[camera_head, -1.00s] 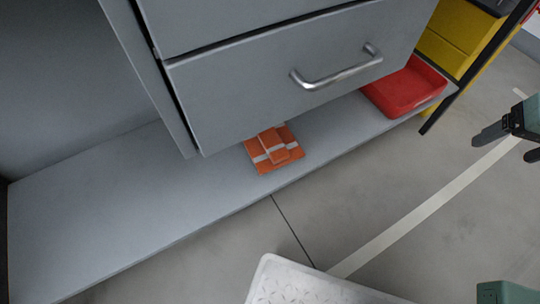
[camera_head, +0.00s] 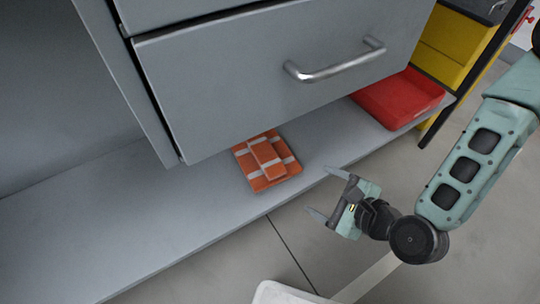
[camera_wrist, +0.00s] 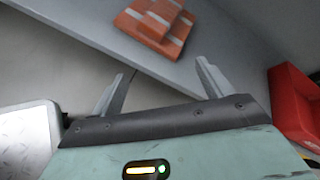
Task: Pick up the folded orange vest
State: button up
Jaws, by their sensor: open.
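The folded orange vest (camera_head: 262,172) with pale stripes lies on the grey bottom shelf, below the drawer and near the shelf's front edge. It also shows at the top of the wrist view (camera_wrist: 152,32), beyond the fingertips. My gripper (camera_head: 322,193) is open and empty, to the right of the vest and apart from it, out by the shelf's front edge. In the wrist view its two fingers (camera_wrist: 162,78) are spread, with nothing between them.
A grey drawer (camera_head: 230,80) with a metal handle (camera_head: 335,64) overhangs the shelf (camera_head: 130,220) just behind the vest. A red tray (camera_head: 400,98) sits on the shelf to the right. Yellow bins (camera_head: 450,45) stand at the far right.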

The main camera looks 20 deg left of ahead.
jog(key=s+a+m+t, duration=0.2)
jog(key=m, duration=0.3)
jog(key=m+t+b, duration=0.1)
jog(key=m+b, duration=0.3)
jog(key=b, duration=0.4)
send_near(265, 152)
jog(key=shift+w+a+f+y, duration=0.4)
jog(key=shift+w+a+f, duration=0.35)
jog(key=shift+w, duration=0.2)
jog(key=b+x, duration=0.3)
jog(key=x, duration=0.1)
jog(key=shift+a+f, duration=0.15)
jog(key=shift+w+a, duration=0.25)
jog(key=shift+a, duration=0.1)
jog(key=c, duration=1.2)
